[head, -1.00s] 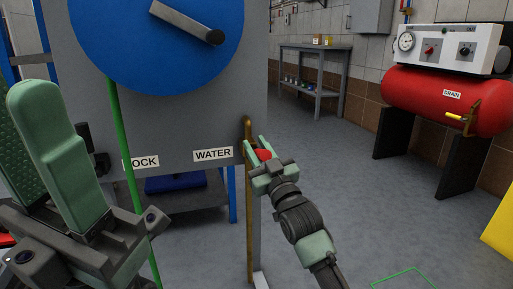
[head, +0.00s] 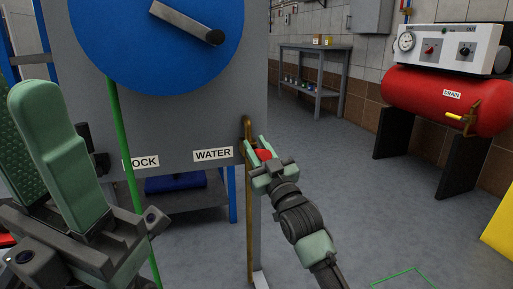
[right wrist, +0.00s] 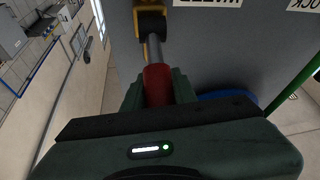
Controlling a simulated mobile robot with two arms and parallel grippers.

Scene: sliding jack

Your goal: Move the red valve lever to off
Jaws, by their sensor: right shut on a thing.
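The red valve lever (head: 263,155) sits at the right edge of the grey panel, beside the WATER label (head: 212,154) and a brass-coloured pipe (head: 249,205). My right gripper (head: 257,150) is shut on the lever, with its fingers on either side of the red grip. In the right wrist view, the red grip (right wrist: 157,84) lies between the green fingers, and its grey shaft (right wrist: 153,47) runs up to a yellow valve fitting (right wrist: 146,12). My left gripper (head: 35,135) is large at the left of the head view, with its fingers apart and nothing seen between them.
A blue disc (head: 120,40) with a grey handle is on the panel above. A green line (head: 127,165) runs down past my left gripper. A red tank (head: 430,100) with a control box stands at right, and a grey bench (head: 315,75) at the back. The floor between is clear.

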